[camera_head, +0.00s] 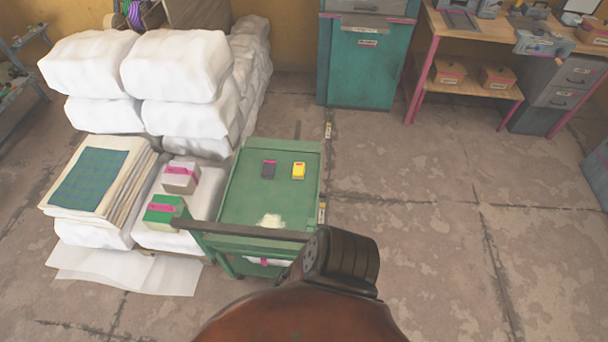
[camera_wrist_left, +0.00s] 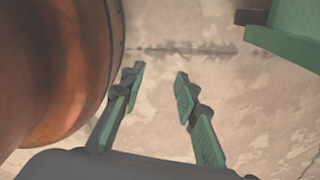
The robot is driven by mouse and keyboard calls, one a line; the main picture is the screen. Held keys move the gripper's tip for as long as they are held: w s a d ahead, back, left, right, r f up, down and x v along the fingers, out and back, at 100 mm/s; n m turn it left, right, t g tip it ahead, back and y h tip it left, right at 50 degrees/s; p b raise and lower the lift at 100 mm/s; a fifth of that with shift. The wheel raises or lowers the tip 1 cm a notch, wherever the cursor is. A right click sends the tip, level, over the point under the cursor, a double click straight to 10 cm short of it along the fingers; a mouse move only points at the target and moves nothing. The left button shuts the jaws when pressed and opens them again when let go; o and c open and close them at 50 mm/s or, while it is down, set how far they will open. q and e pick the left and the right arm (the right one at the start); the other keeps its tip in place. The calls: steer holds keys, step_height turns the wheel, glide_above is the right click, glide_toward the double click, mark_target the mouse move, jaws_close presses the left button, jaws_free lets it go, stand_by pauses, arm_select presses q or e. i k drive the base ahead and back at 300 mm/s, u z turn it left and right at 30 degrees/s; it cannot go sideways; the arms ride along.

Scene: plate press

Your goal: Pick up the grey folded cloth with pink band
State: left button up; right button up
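The grey folded cloth with a pink band (camera_head: 181,180) lies on the white wrapped bundles, left of the green cart. A green folded cloth with a pink band (camera_head: 160,213) lies just in front of it. My left gripper (camera_wrist_left: 160,74) shows in the left wrist view, its two green-padded fingers apart with nothing between them. Bare floor is behind the fingers in that view, and no cloth shows there. Neither gripper can be made out in the head view.
A stack of sheets (camera_head: 118,160) stands left of the cloths. White bundles (camera_head: 175,65) rise behind.

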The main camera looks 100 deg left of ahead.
mark_target(269, 166)
steer(key=i, duration=0.95)
steer(key=u, duration=2.35)
steer(key=i, duration=1.75)
steer(key=u, duration=1.85)
